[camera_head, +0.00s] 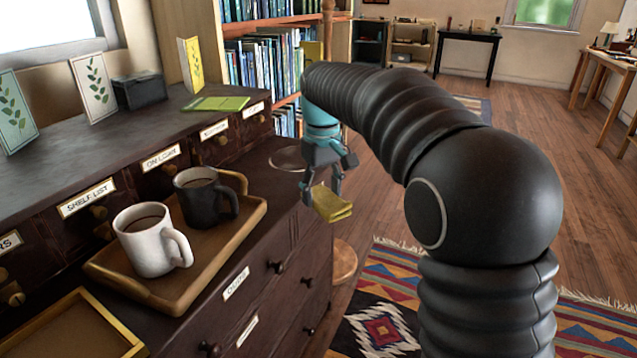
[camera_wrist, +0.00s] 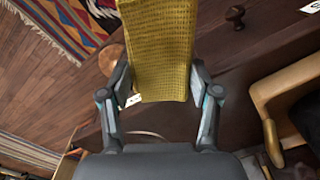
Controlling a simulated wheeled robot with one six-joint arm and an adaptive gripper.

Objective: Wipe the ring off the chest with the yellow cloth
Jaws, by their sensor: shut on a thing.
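The yellow cloth (camera_head: 333,205) is a folded pad held in my gripper (camera_head: 322,188). In the wrist view the cloth (camera_wrist: 158,48) fills the space between the two fingers (camera_wrist: 158,80). The dark wooden chest (camera_head: 262,205) stands at the left of the head view. A pale ring mark (camera_head: 286,159) shows on its top, behind and left of my gripper. Part of a pale curve (camera_wrist: 147,134) shows below the cloth in the wrist view. The cloth appears at the chest's right edge, seemingly above it; the exact height is unclear.
A wooden tray (camera_head: 215,255) with a white mug (camera_head: 150,240) and a black mug (camera_head: 203,197) stands left of my gripper on the chest. A green book (camera_head: 216,104), cards and a dark box (camera_head: 139,91) lie farther back. A round stool (camera_head: 344,260) stands beside the chest.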

